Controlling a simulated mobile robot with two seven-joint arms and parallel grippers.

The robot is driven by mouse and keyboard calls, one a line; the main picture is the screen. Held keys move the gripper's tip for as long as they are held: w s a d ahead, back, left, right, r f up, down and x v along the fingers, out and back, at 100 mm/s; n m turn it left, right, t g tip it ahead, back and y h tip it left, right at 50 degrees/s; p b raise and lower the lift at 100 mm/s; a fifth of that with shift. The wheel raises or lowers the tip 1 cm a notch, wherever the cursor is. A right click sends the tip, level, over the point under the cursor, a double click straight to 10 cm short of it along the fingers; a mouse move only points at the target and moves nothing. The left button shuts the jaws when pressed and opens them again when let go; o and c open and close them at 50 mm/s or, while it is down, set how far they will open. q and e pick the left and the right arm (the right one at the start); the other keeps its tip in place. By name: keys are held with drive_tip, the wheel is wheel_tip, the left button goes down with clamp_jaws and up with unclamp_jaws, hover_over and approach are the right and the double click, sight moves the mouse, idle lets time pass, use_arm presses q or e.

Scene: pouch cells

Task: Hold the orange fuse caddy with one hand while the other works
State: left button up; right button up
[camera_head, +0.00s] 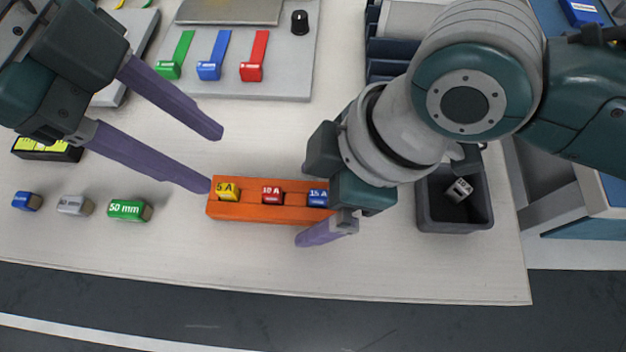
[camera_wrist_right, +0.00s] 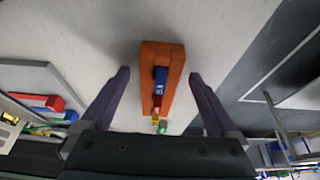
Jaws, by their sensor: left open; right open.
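The orange fuse caddy (camera_head: 262,212) lies on the table and holds a yellow 5 A fuse (camera_head: 228,192), a red 10 A fuse (camera_head: 271,195) and a blue 15 A fuse (camera_head: 318,197). My left gripper (camera_head: 215,162) is open and empty, its fingers above and beside the caddy's left end. In the right wrist view the caddy (camera_wrist_right: 174,87) lies between the spread fingers of my right gripper (camera_wrist_right: 159,76), with a gap on both sides.
Green (camera_head: 130,210), grey (camera_head: 75,205) and blue (camera_head: 27,201) blocks lie left of the caddy. A panel (camera_head: 290,85) with green, blue and red levers is behind. A dark bin (camera_head: 455,218) with a small block stands right. The table front is clear.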

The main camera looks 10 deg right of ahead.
drive_tip(key=c, duration=1.5)
idle(0.3)
